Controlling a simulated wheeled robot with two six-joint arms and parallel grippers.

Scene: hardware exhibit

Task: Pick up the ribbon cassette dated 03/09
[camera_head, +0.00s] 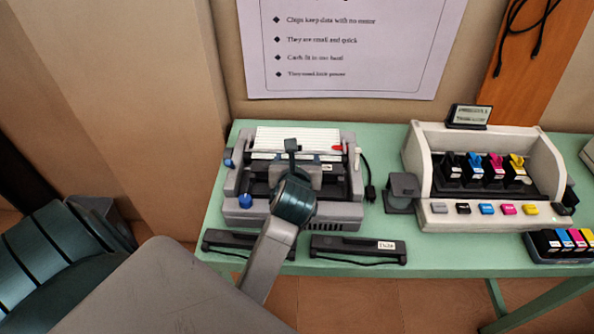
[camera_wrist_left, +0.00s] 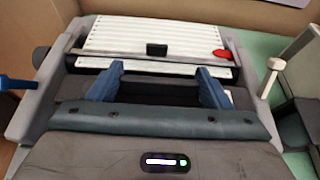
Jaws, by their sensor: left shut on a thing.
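My left gripper (camera_head: 294,170) reaches over the grey printer (camera_head: 243,207). In the left wrist view its two blue fingers (camera_wrist_left: 159,76) stand wide apart, shut on a dark bar, apparently a ribbon cassette (camera_wrist_left: 158,91), inside the printer. No date can be read on it; my gripper hides part of it. Two other black ribbon cassettes lie on the table in front of the printer: a left one (camera_head: 225,239) and a right one (camera_head: 345,247). The right one has a white label too small to read surely. My right gripper is out of view.
The green table (camera_head: 388,233) has an inkjet printer (camera_head: 465,217) with coloured cartridges on the right and a cartridge tray (camera_head: 560,257) at its front right. A small grey block (camera_head: 403,189) and black cable stand between the printers. A wall with a poster (camera_head: 350,50) is behind.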

